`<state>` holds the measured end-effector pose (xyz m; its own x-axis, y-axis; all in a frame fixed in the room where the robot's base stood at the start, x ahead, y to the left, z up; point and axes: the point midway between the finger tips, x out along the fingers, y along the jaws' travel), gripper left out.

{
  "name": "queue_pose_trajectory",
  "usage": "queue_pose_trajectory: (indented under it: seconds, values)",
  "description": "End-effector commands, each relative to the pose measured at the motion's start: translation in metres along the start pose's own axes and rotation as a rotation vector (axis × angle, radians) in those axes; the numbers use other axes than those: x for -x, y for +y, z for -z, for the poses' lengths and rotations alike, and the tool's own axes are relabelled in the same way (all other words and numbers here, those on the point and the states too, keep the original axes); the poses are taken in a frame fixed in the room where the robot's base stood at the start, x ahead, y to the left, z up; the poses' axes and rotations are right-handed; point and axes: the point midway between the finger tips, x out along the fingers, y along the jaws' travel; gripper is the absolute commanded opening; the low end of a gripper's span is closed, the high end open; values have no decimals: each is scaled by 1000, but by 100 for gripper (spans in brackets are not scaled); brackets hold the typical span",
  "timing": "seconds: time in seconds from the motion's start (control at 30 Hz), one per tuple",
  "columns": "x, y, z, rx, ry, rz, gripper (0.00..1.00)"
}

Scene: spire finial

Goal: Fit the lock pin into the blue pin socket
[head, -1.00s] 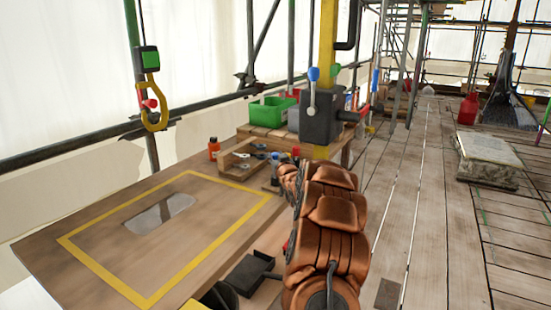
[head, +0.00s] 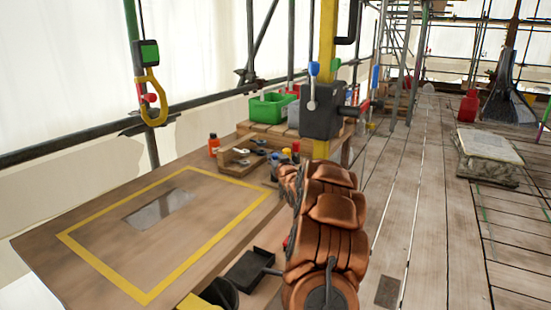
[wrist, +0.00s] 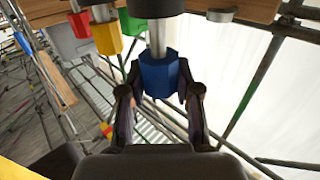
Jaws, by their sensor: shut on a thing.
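In the wrist view my gripper (wrist: 160,80) is shut on a blue faceted piece (wrist: 160,76), one finger on each side. A metal shank runs from this piece toward a dark block (wrist: 154,7) at the top edge. I cannot tell whether it is the lock pin or whether the shank is seated in anything. In the head view my copper-coloured arm hides the gripper. Small blue (head: 286,152) and red tops show beside the arm at the tool rack. I cannot pick out the blue pin socket for certain.
The yellow-framed board (head: 105,237) is mostly clear.

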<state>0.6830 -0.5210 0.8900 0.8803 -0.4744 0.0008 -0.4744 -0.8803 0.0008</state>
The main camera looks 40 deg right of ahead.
Motion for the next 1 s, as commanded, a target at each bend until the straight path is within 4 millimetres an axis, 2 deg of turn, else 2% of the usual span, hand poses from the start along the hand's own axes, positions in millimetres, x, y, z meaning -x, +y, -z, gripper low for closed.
queue_pose_trajectory:
  seconds: [0.17, 0.2, 0.47, 0.8, 1.0]
  values:
    - [0, 0, -4, 0, 0, 0, 0]
    - [0, 0, -4, 0, 0, 0, 33]
    - [0, 0, -5, 0, -2, 0, 60]
    - [1, 0, -6, -1, -5, 0, 62]
    - [12, 1, -6, -2, -6, -1, 62]
